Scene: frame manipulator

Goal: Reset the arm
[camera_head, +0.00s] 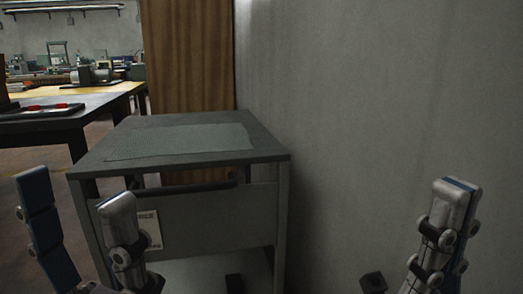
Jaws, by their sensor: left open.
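My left gripper (74,192) is at the lower left, in front of a grey metal cart (190,218). Its two fingers point up and stand well apart, with nothing between them. One finger shows its blue pad and the other its pale back. My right gripper (456,186) is at the lower right, in front of the grey wall. Its pale fingers point up and overlap in this view, with a thin blue strip showing, so its opening is unclear. No held object shows in it. The lower parts of both arms are cut off by the picture's bottom edge.
A grey-green mat (180,142) lies on the cart top. The cart has a dark handle bar (185,189) and a white label (149,229). The wall (390,110) closes off the right side. A wooden panel (190,60) and a workbench (60,112) stand behind.

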